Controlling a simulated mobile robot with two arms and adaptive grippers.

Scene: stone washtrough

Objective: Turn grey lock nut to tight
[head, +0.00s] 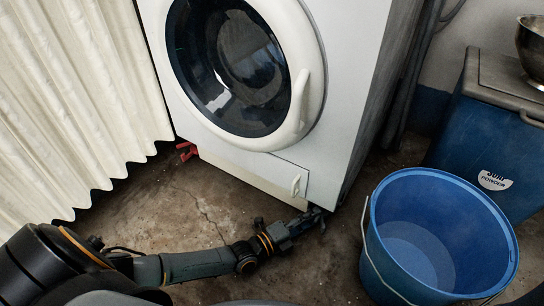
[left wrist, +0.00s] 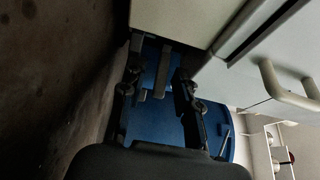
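The white washing machine (head: 345,70) stands at the back, its lower front corner near my left gripper. My left gripper (head: 318,217) is low by that right corner, just above the floor. In the left wrist view, the gripper (left wrist: 155,85) has its two fingers apart, with blue showing between them. The machine's pale lower edge (left wrist: 180,20) is just beyond the fingertips. I cannot make out the grey lock nut; the fingers and the dark corner may hide it. Whether a finger touches anything is unclear. My right gripper is not in view.
A blue bucket (head: 480,240) stands close to the right of my left gripper. A blue powder bin (head: 455,135) is behind it. A red part (head: 187,151) sits under the machine's left corner. A pale curtain (head: 75,90) hangs at left. Floor (head: 150,205) before the machine is clear.

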